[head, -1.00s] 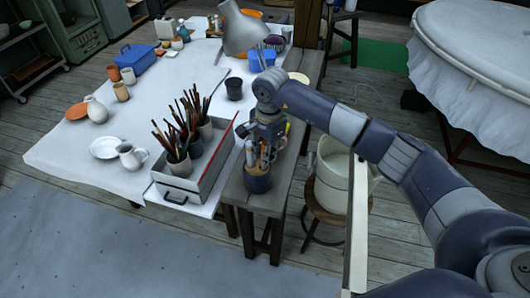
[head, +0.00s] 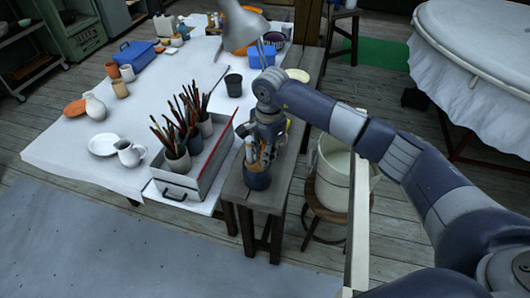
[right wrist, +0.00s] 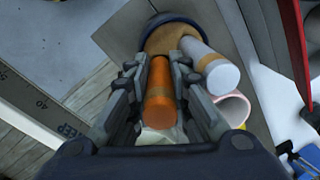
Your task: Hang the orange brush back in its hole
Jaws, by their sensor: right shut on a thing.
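My right gripper (head: 260,160) points down over a small pot with a dark blue base (head: 257,180) on the wooden bench. In the right wrist view, the gripper (right wrist: 158,92) is shut on the orange brush (right wrist: 160,90), seen nearly end-on between the two fingers. The pot's tan and dark blue rim (right wrist: 170,32) lies just beyond the brush. I cannot tell whether the brush's far end touches the pot. A hole for the brush is not clearly seen. My left gripper is out of view.
A pale grey cylinder (right wrist: 212,68) and a pink-white hollow tube (right wrist: 234,108) stand beside the right finger. A white bucket (head: 333,172) stands on a stool to the right.

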